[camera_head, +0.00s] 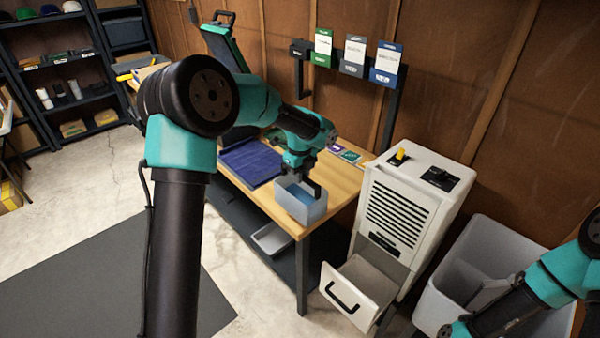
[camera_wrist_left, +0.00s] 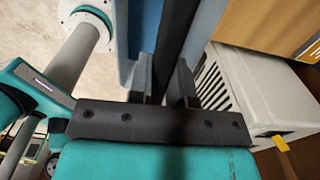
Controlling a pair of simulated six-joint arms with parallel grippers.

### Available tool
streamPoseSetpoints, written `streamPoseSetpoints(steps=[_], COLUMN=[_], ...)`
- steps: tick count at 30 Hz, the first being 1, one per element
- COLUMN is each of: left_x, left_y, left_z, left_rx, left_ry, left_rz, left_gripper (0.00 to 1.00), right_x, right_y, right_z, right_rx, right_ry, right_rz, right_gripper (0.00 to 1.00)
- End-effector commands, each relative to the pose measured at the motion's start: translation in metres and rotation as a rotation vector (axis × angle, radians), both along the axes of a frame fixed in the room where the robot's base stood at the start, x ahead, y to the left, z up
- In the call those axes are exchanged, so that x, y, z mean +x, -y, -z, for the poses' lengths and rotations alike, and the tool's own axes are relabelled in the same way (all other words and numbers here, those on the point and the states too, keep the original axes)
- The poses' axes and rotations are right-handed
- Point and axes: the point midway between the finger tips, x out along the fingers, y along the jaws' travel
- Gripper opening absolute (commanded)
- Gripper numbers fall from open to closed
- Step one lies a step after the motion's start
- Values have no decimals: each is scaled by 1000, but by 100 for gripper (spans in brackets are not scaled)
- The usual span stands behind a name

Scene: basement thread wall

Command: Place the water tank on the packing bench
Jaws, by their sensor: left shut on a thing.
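The water tank (camera_head: 305,212) is a small pale blue-grey open box with a blue inside. It is upright over the front corner of the wooden packing bench (camera_head: 342,180); I cannot tell whether its base touches the top. My left gripper (camera_head: 308,186) reaches down to it from above and is shut on it. In the left wrist view the fingers (camera_wrist_left: 166,88) close on a dark bar, with the tank's blue wall (camera_wrist_left: 204,32) beside it.
A white dehumidifier (camera_head: 405,205) stands right of the bench, its front drawer (camera_head: 350,296) pulled out. A large grey bin (camera_head: 470,255) is further right. A blue mat (camera_head: 250,163) and small cards (camera_head: 346,154) lie on the bench. A grey tray (camera_head: 270,240) sits below.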

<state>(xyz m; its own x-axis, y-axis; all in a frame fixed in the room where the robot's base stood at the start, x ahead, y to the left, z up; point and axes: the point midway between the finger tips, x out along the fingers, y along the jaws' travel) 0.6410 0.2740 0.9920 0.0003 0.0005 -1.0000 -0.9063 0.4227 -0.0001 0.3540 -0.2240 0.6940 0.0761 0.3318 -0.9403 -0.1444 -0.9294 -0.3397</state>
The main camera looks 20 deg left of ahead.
Motion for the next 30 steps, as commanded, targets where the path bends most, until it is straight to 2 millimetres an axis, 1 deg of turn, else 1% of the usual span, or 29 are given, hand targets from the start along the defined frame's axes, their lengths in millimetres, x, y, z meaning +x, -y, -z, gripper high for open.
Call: streamPoseSetpoints(steps=[1, 6, 12, 16, 25, 28, 30], left_x=[9, 35, 58, 63, 63, 63, 63], left_y=[-4, -15, -25, -27, -27, -27, -27], left_z=[1, 3, 6, 5, 6, 12, 21], left_rx=[0, 0, 0, 0, 0, 0, 0], left_ry=[1, 3, 2, 2, 2, 0, -1], left_rz=[-2, -2, -1, 0, 1, 1, 1], left_gripper=[0, 0, 0, 0, 0, 0, 0], right_x=[0, 0, 0, 0, 0, 0, 0], right_y=[0, 0, 0, 0, 0, 0, 0], right_z=[0, 0, 0, 0, 0, 0, 0], right_rx=[0, 0, 0, 0, 0, 0, 0], right_ry=[0, 0, 0, 0, 0, 0, 0], right_rz=[0, 0, 0, 0, 0, 0, 0], right_gripper=[44, 44, 44, 44, 44, 44, 44])
